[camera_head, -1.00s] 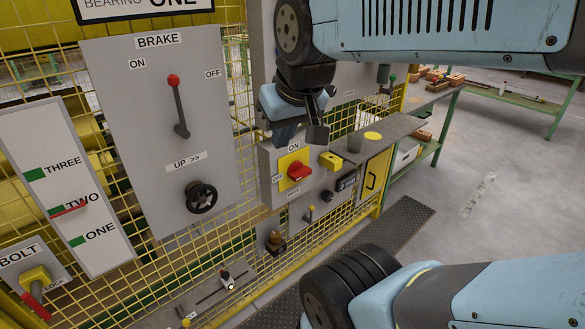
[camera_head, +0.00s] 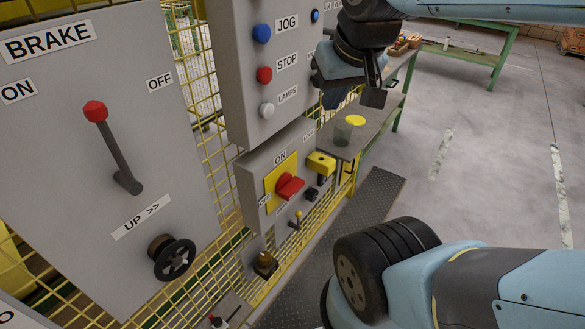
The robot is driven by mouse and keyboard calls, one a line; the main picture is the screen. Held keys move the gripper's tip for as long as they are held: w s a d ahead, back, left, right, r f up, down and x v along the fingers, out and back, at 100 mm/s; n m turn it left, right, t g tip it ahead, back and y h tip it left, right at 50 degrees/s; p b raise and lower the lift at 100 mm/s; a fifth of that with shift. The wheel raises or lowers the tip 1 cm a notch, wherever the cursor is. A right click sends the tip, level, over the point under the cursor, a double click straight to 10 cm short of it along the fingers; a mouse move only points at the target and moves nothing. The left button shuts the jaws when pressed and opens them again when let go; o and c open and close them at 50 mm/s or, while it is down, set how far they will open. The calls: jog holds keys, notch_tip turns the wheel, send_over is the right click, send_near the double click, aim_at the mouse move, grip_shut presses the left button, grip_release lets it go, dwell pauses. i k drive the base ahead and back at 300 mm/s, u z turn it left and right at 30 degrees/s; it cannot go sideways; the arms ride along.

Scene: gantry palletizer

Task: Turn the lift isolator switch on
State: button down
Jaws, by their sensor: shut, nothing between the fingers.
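The isolator switch is a red rotary handle (camera_head: 290,187) on a yellow plate (camera_head: 273,193), fixed to a grey box (camera_head: 252,178). An ON label (camera_head: 280,158) sits above the plate, and a small label at its lower left is too small to read surely. The red handle points to the right and slightly up, not straight at ON. My gripper (camera_head: 372,97) is shut and empty, above and to the right of the switch, apart from it.
A grey panel (camera_head: 240,70) with JOG, STOP and LAMPS buttons is above the switch box. The brake panel (camera_head: 60,160) with a red-knobbed lever (camera_head: 115,150) and a black handwheel (camera_head: 172,258) is at left. A yellow padlock (camera_head: 321,162) is beside the switch.

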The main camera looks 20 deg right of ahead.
aim_at(287, 186)
jog(key=z, duration=0.1)
jog(key=i, duration=0.3)
jog(key=u, duration=0.15)
jog(key=k, duration=2.15)
jog(key=u, duration=0.4)
jog(key=i, duration=1)
jog(key=u, duration=0.05)
